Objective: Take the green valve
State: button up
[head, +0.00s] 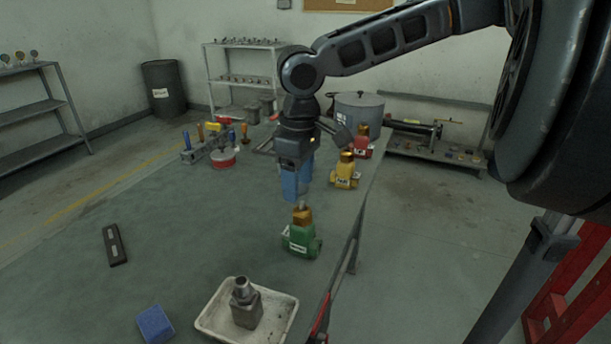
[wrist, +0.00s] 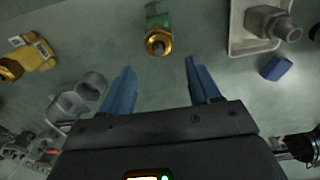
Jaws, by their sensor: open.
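The green valve (head: 301,236) stands upright on the bench near its right edge, with a brass collar and a stem on top. In the wrist view the green valve (wrist: 157,30) is at the top middle, seen from above, beyond the fingertips. My gripper (head: 297,190) points down with blue fingers, above the bench and behind the valve in the head view. In the wrist view my gripper (wrist: 157,75) is open, with nothing between its fingers. The valve is apart from the fingers.
A yellow valve (head: 345,172) and a red valve (head: 362,143) stand farther back along the right edge. A white tray (head: 207,322) holding a grey metal fitting (head: 246,306) is in front. A blue block (head: 155,324) and a dark bar (head: 114,245) lie left.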

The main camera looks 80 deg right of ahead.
aim_at(302, 202)
jog(key=shift+s+a+f, duration=0.1)
jog(key=shift+s+f, duration=0.05)
jog(key=shift+s, duration=0.3)
notch_tip(302, 202, down, 4)
jog(key=b, duration=0.4)
jog(key=shift+w+b, duration=0.1)
jog(key=shift+b, duration=0.3)
jog(key=shift+f+b, duration=0.3)
jog(key=shift+f, duration=1.05)
jog(key=shift+p, duration=0.4)
jog(key=c, duration=1.1)
jog(key=shift+o, duration=0.2)
